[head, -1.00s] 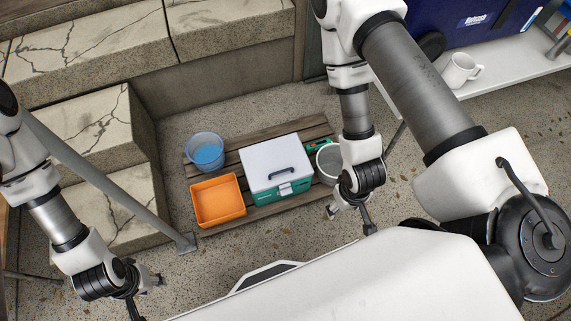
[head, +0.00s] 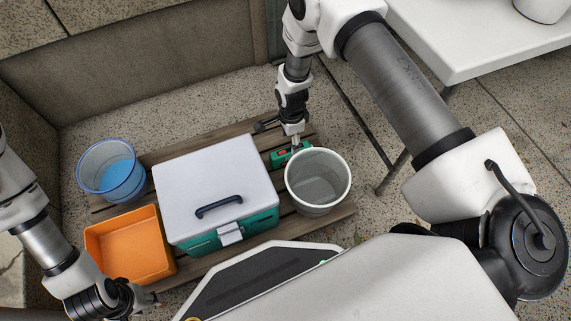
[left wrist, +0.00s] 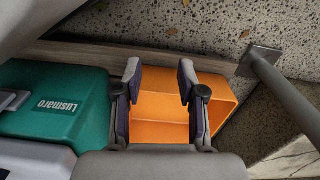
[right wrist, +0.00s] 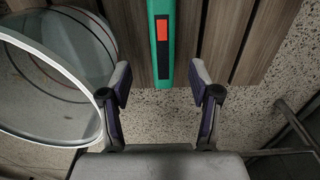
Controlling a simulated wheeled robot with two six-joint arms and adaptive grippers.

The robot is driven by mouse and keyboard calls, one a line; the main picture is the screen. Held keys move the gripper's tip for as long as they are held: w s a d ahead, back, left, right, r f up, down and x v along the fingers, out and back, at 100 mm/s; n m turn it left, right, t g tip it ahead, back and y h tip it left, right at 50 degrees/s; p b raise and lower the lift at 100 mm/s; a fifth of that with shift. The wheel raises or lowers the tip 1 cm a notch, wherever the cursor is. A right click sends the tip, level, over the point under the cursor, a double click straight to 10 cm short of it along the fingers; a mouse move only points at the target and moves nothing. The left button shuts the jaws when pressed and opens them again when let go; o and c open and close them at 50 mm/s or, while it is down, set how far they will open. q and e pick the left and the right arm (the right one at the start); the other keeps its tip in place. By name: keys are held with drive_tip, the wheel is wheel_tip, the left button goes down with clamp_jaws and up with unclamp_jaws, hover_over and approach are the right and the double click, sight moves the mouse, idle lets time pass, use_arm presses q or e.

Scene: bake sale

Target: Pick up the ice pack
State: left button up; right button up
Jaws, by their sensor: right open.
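No object is plainly recognisable as an ice pack. A slim green item (head: 286,155) with a red and black patch lies on the slatted wooden pallet between the cooler and the grey bucket; it also shows in the right wrist view (right wrist: 162,45). My right gripper (head: 280,134) is open and empty above its far end, with the item ahead of the fingertips. A green cooler (head: 205,243) with a closed white lid (head: 215,180) stands beside it; its inside is hidden. My left gripper (left wrist: 160,80) is open and empty above the orange bin (left wrist: 160,105).
The grey bucket (head: 318,183) stands close to my right gripper. A clear blue-rimmed bucket (head: 112,172) with blue contents stands at the left. The pallet (head: 335,212) lies on speckled ground.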

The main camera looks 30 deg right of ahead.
sight(290, 149)
wheel_tip(290, 149, down, 10)
drive_tip(key=b, duration=0.6)
drive_tip(key=shift+w+d+r+b, duration=0.15)
drive_tip(key=shift+r+b, duration=0.1)
drive_tip(key=shift+b, duration=0.1)
drive_tip(key=shift+r, duration=0.15)
clamp_jaws()
